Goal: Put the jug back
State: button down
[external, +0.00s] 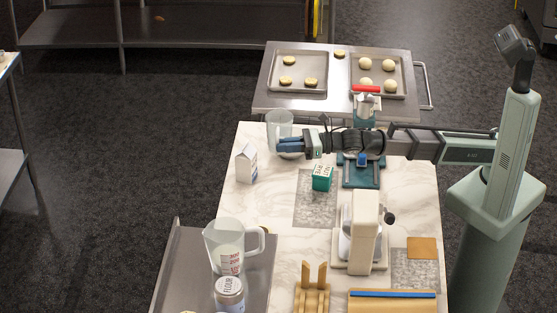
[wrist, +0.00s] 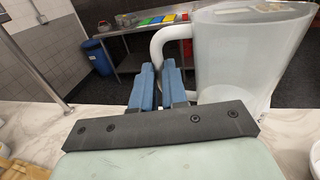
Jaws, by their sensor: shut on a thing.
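A clear, whitish jug (external: 279,122) is held at the far left corner of the marble counter; whether its base touches the counter is hard to tell. In the wrist view the jug (wrist: 250,55) fills the upper right, roughly upright, with its handle (wrist: 160,42) on the left. My gripper (external: 287,145) reaches in from the right and is shut on the handle. Its blue fingers (wrist: 162,85) sit on either side of the handle's lower part. A second jug (external: 228,240), with red measuring marks, stands on the grey tray at front left.
A milk carton (external: 246,163) and a green carton (external: 322,178) stand near my gripper. A white stand mixer (external: 362,228) and a flour jar (external: 229,294) are nearer the front. The grey tray (external: 180,262) adjoins the marble counter (external: 285,240). A metal cart (external: 337,103) with dough trays stands behind.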

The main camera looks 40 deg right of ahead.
jog(key=shift+f, duration=10.6)
jog(key=shift+f, duration=0.15)
jog(key=c, duration=1.2)
grip_release()
jog(key=shift+o, duration=0.2)
jog(key=v, duration=1.2)
